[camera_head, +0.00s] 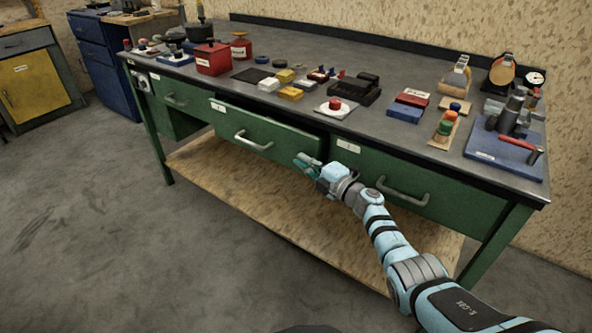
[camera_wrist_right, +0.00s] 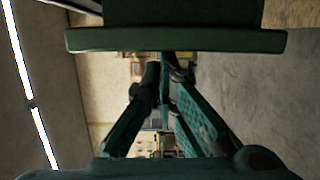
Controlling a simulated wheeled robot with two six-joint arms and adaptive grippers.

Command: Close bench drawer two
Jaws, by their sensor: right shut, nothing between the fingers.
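The middle green drawer (camera_head: 262,136) of the bench, which I take as drawer two, stands partly out, its front ahead of the frame. It has a metal bar handle (camera_head: 253,141) and a small white label. My right gripper (camera_head: 303,163) is shut and empty, just in front of the drawer's lower right corner; I cannot tell if it touches. In the right wrist view, its fingers (camera_wrist_right: 166,68) come together below a dark green panel (camera_wrist_right: 180,40), probably the drawer front. My left gripper is not in view.
The left drawer (camera_head: 180,103) and right drawer (camera_head: 405,185) look shut. The benchtop (camera_head: 385,140) carries a red box (camera_head: 213,59), blocks and tools. A wooden lower shelf (camera_head: 240,192) lies beneath the drawers. The floor (camera_head: 120,240) in front is clear.

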